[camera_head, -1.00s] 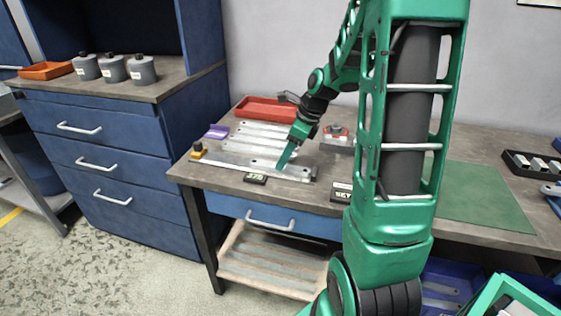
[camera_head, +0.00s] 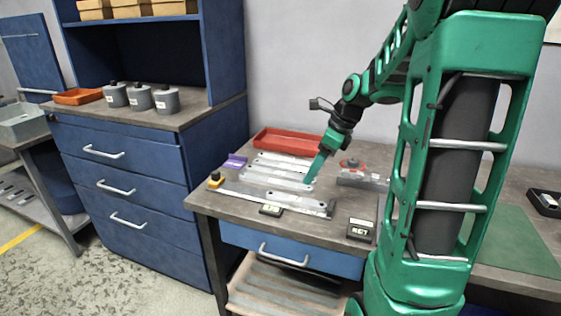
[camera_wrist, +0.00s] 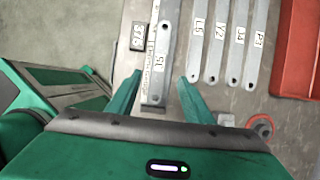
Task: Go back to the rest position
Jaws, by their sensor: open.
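My gripper (camera_head: 312,172) is open and empty above the workbench in the head view. In the wrist view its two green fingers (camera_wrist: 157,95) stand apart to either side of a grey bracket labelled in black (camera_wrist: 158,60). That bracket lies along a ruler-like measuring strip (camera_wrist: 151,88). The strip also shows in the head view (camera_head: 297,205), with a yellow-and-black knob at its left end. Several more labelled brackets (camera_wrist: 238,45) lie in a row beside it. The height of the fingertips above the bracket is hard to tell.
A red tray (camera_head: 285,142) lies at the back of the workbench (camera_head: 345,205). A small dark number display (camera_head: 271,210) and a dark sign (camera_head: 361,229) are near its front edge. A green mat (camera_head: 520,240) is at the right. A blue cabinet with grey containers stands left.

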